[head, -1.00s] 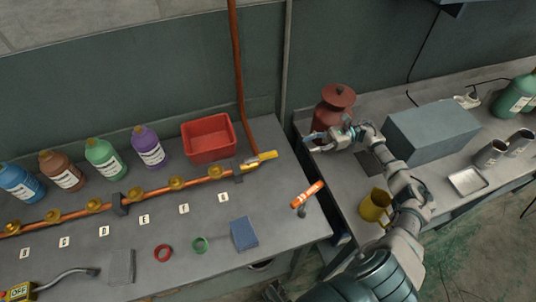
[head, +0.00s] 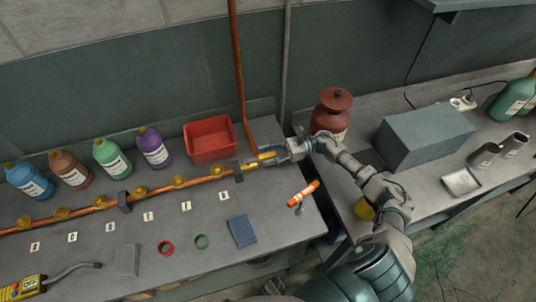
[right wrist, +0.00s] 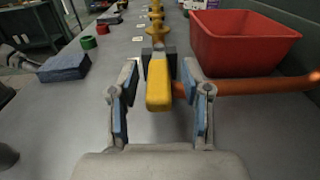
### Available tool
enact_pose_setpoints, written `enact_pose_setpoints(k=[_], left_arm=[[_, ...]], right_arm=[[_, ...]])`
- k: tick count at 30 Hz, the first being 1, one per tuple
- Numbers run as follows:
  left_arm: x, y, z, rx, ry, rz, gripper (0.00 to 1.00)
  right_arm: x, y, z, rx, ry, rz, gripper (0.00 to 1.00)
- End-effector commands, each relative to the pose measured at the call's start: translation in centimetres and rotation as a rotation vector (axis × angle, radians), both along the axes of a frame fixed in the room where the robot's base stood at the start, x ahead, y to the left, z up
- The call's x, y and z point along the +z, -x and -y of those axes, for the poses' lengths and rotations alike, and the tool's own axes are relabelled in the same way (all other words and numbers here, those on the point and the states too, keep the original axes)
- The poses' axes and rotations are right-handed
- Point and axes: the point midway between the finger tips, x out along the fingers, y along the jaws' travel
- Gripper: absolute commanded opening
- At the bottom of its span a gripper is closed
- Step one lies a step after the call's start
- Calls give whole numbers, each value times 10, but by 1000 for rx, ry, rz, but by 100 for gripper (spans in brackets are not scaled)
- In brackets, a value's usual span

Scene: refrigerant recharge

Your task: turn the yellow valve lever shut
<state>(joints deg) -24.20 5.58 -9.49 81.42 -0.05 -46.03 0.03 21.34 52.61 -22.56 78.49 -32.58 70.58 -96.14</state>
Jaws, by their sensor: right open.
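The yellow valve lever (head: 266,155) is at the right end of the copper pipe run on the left bench. In the right wrist view the lever (right wrist: 159,84) points toward the camera, between my two fingers. My right gripper (head: 276,154) is at the lever in the head view. In the right wrist view the gripper (right wrist: 160,100) is open, one blue-padded finger on each side of the lever, with gaps visible on both sides. My left gripper is not in view.
A red bin (head: 210,141) stands just behind the pipe (head: 158,190). A vertical copper pipe (head: 239,75) rises behind the lever. An orange-handled tool (head: 303,193) and a blue block (head: 242,231) lie in front. A red canister (head: 331,113) stands right.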

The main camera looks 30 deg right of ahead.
Motion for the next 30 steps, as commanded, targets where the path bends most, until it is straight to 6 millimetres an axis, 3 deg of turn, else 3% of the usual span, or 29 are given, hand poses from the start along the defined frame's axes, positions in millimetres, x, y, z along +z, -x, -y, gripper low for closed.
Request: enact_pose_setpoints(k=[3,4,9,30], left_arm=[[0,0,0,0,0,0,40],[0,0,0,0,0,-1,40],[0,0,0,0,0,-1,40],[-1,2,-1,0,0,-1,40]], right_arm=[[0,0,0,0,0,0,48],[0,0,0,0,0,0,43],[0,0,-1,0,1,0,0],[2,1,-3,-13,0,1,0]])
